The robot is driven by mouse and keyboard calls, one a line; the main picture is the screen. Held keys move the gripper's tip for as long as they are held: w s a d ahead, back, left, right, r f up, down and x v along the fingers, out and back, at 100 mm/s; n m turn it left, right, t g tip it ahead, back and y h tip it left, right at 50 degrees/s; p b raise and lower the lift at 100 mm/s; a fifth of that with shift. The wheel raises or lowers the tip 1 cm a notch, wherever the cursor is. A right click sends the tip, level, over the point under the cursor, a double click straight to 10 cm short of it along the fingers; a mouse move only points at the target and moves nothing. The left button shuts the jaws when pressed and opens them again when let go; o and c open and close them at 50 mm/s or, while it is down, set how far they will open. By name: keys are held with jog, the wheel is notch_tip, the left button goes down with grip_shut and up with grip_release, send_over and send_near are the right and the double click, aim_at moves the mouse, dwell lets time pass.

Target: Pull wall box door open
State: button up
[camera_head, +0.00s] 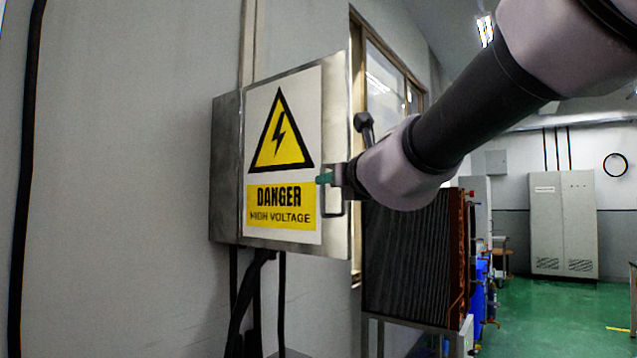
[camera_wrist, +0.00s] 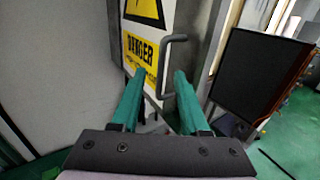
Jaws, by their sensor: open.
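The grey metal wall box (camera_head: 225,170) hangs on the wall at the left of the head view. Its door (camera_head: 336,110) carries a yellow high-voltage danger sign; I cannot tell whether the door stands slightly ajar. The door's bar handle (camera_head: 333,214) is near its right edge. In the wrist view the dark handle (camera_wrist: 168,45) lies ahead, between the fingertips in the picture. My gripper (camera_head: 325,179) has green fingers and is at the handle's upper part. In the wrist view my gripper (camera_wrist: 159,76) is open, with the fingers apart. Contact with the handle is not clear.
A dark finned radiator-like unit (camera_head: 412,262) on a metal stand is right of the box. A window (camera_head: 385,85) is behind it. Black cables (camera_head: 255,300) hang below the box. Green floor (camera_head: 560,315) is open to the right, with a grey cabinet (camera_head: 563,225) far back.

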jog(key=v, duration=0.3)
jog(key=shift+s+d, duration=0.15)
jog(key=shift+s, duration=0.1)
jog(key=s+d+f+n+g+h, duration=0.1)
jog(key=d+f+n+g, duration=0.4)
jog(key=n, duration=0.9)
jog(key=s+d+f+n+g+h, duration=0.2)
jog(key=s+d+f+n+g, duration=0.2)
jog(key=d+f+n, duration=0.5)
jog(key=d+n+g, duration=0.1)
jog(key=d+n, duration=0.3)
jog(key=n, duration=0.1)
jog(key=shift+d+f+h, duration=0.3)
jog(key=shift+f, duration=0.05)
